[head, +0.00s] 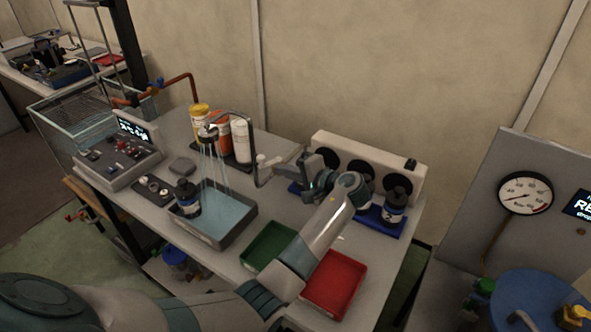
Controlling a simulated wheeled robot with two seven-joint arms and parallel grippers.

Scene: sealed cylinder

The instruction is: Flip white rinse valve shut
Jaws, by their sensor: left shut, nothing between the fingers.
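The rinse pipe (251,132) arches up from the bench and ends in a shower head (207,131). Streams of water fall from it into a grey rinse basin (248,213). My left arm reaches across the bench from the lower left. My left gripper (276,163) is shut and empty, just right of the white valve. I cannot tell whether it touches the valve. My right gripper is not in view.
A white rack with round dark openings (325,142) stands behind my gripper. A dark-capped bottle (395,205) stands on a blue mat to the right. Green (268,246) and red (335,284) trays lie at the front. Yellow, orange and white bottles (241,140) stand behind the pipe.

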